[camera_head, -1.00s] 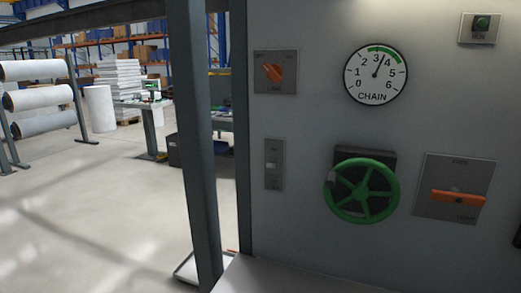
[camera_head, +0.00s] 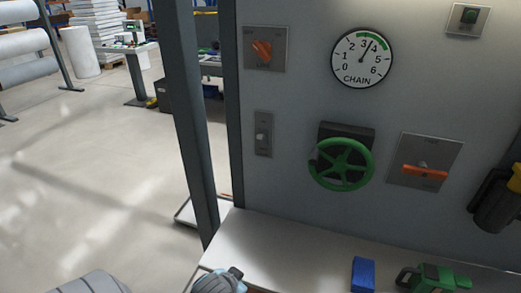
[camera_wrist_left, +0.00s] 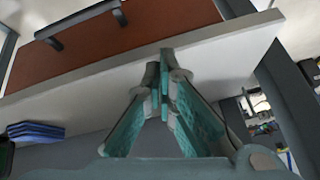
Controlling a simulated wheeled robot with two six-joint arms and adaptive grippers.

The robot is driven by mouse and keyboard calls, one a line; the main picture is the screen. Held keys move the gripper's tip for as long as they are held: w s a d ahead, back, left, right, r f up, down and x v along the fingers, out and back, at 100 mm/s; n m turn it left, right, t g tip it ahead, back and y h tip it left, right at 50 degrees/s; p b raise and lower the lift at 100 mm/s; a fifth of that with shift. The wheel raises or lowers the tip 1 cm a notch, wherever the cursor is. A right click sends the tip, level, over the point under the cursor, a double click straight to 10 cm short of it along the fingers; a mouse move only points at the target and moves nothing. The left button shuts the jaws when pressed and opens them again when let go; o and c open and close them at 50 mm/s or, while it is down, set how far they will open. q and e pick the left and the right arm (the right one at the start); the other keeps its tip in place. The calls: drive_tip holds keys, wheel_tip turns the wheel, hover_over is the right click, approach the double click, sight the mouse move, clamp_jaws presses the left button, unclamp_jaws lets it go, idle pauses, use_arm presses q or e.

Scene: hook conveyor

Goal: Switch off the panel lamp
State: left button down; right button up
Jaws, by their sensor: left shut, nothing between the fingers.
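The grey control panel (camera_head: 300,100) fills the right of the head view. At its upper left is a plate with an orange rotary knob (camera_head: 262,49); the small lettering is too blurred to read surely. Below it is a narrow plate with a small switch (camera_head: 263,138). A small green button or light (camera_head: 469,16) is at the upper right. My left gripper (camera_head: 228,280) is low in the head view, at the bench edge below the panel, touching none of these controls. In the wrist view its teal fingers (camera_wrist_left: 165,70) are shut and empty. My right gripper is out of view.
A chain gauge (camera_head: 362,59), a green handwheel (camera_head: 342,164) and an orange lever (camera_head: 425,172) are on the panel. The white bench (camera_head: 290,250) holds a blue object (camera_head: 363,274) and a green device (camera_head: 436,279). A grey post (camera_head: 190,120) stands left.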

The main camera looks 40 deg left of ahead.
use_arm(q)
drive_tip(key=w+a+r+n+t+y, duration=0.1)
drive_tip(key=w+a+r+t, duration=0.3)
drive_tip(key=r, duration=0.6)
drive_tip(key=w+a+r+t+y, duration=0.1)
drive_tip(key=w+r, duration=0.6)
drive_tip(key=r, duration=0.2)
drive_tip(key=n+t+y+p, duration=0.1)
drive_tip(key=n+t, duration=0.1)
drive_tip(key=t, duration=0.3)
approach(265, 119)
wheel_tip(265, 119, up, 3)
drive_tip(key=s+d, duration=0.1)
drive_tip(key=s, duration=0.2)
drive_tip(key=p+x, duration=0.2)
drive_tip(key=x, duration=0.8)
drive_tip(key=shift+w+r, duration=0.1)
drive_tip(key=f, duration=0.2)
drive_tip(key=shift+s+d+f, duration=0.15)
drive_tip(key=shift+s+f, duration=0.2)
drive_tip(key=shift+f, duration=0.05)
drive_tip(key=shift+s+f, duration=0.45)
drive_tip(key=shift+f, duration=0.1)
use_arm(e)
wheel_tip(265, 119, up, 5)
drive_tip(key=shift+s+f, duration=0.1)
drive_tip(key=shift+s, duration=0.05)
use_arm(q)
drive_tip(key=shift+d, duration=0.15)
